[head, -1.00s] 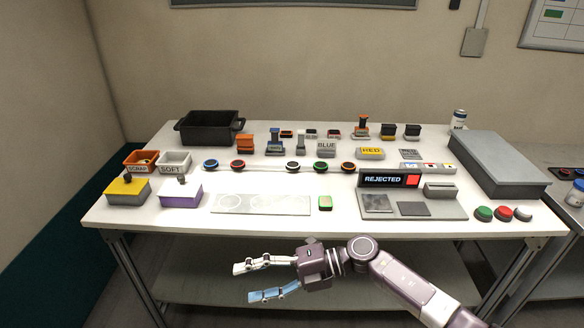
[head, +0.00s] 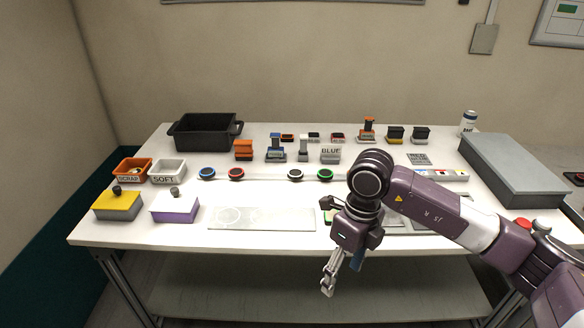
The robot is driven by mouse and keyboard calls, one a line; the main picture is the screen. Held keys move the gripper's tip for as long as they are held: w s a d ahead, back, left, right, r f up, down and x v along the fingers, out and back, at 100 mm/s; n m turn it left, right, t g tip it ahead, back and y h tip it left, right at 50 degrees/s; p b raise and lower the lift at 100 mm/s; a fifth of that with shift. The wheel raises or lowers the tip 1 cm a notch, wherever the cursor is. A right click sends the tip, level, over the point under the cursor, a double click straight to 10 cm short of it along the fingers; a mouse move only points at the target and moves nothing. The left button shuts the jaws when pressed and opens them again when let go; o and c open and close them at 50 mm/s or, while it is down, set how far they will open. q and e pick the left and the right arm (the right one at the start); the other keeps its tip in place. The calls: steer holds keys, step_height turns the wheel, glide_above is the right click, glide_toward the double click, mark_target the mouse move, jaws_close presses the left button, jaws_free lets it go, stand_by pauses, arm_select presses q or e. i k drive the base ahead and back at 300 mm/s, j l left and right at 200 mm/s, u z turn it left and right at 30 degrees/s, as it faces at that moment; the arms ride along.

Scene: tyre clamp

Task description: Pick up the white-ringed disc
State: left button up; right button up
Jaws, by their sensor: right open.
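A row of dark discs with coloured rings lies across the middle of the white table (head: 180,235). The disc with a pale, whitish ring (head: 295,175) lies between the red-ringed disc (head: 236,174) and the green-ringed disc (head: 325,175). A blue-ringed disc (head: 207,173) is at the row's left end. My right gripper (head: 343,274) is open and empty, pointing down at the table's front edge, nearer than the row and to its right. My right arm hides the table behind it. My left gripper is out of view.
A pale plate with circle outlines (head: 262,219) lies in front of the discs. Yellow (head: 117,206) and purple (head: 175,209) boxes stand front left. A black crate (head: 205,133) and several stamps stand behind. A large grey box (head: 512,170) is at right.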

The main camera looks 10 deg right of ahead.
mark_target(294, 174)
steer(key=i, duration=1.65)
